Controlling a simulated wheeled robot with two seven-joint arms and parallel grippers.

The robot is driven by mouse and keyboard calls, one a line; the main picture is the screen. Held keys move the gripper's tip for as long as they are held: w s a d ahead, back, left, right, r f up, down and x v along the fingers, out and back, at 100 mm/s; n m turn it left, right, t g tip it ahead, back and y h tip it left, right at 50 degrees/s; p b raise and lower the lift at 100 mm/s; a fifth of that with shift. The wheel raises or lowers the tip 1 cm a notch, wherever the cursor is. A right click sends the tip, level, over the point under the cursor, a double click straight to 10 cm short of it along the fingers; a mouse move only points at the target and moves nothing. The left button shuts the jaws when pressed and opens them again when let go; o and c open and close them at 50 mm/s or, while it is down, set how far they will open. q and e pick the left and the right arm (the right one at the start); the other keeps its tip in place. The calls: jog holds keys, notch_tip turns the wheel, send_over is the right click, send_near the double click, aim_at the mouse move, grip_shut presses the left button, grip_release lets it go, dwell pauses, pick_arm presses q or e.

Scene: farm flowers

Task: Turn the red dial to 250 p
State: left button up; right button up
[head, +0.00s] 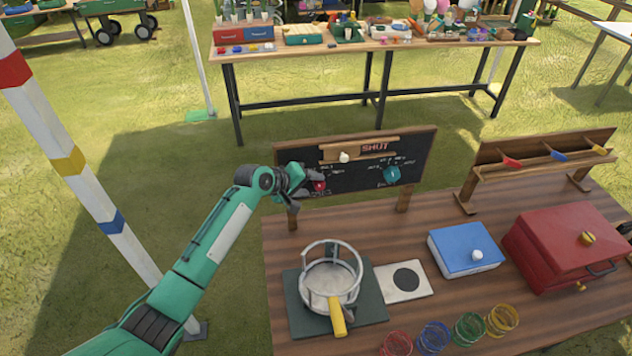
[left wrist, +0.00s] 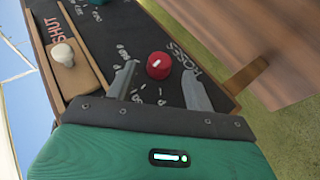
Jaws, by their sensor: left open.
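The red dial (head: 319,186) is on the lower left of the black board (head: 350,178). In the left wrist view the red dial (left wrist: 159,65) is a round knob with a short white mark on its face, and white markings lie around it on the board. My left gripper (head: 308,186) is at the board's left side. In the left wrist view its two fingers (left wrist: 160,83) are open, one on each side of the dial, with visible gaps. I cannot tell the exact number the mark points to. My right gripper is not in view.
A teal dial (head: 392,174) is on the board's right. A wooden slider with a white knob (head: 344,157) and the word SHUT is above. On the table are a pan-like ring (head: 331,272), a blue box (head: 464,248) and a red chest (head: 565,245).

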aim_at(316, 185)
pick_arm(q)
jog(key=shift+x, duration=1.7)
jog(key=c, duration=1)
